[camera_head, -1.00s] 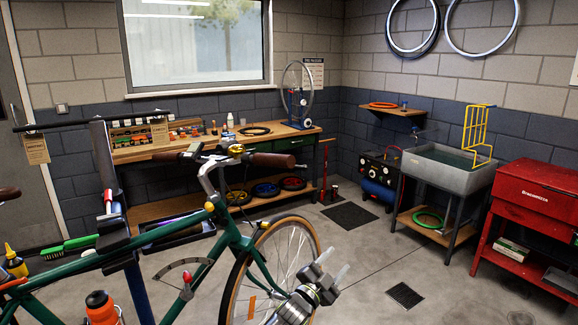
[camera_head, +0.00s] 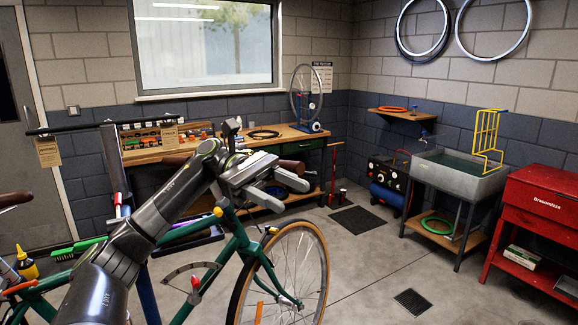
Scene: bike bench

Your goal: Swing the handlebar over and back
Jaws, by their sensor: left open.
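The green bicycle (camera_head: 242,243) stands at the left, its front wheel (camera_head: 302,262) towards the right. One brown handlebar grip (camera_head: 176,160) shows behind my left arm. My arm and gripper hide most of the rest of the handlebar. My left gripper (camera_head: 284,188) is in front of the handlebar area, above the front wheel. My right gripper is not in view.
A wooden workbench (camera_head: 150,155) stands behind the bicycle under the window. A repair stand post (camera_head: 113,165) is beside the frame. A grey wash basin (camera_head: 452,178) and a red cabinet (camera_head: 541,207) stand at the right. The floor (camera_head: 370,265) right of the wheel is clear.

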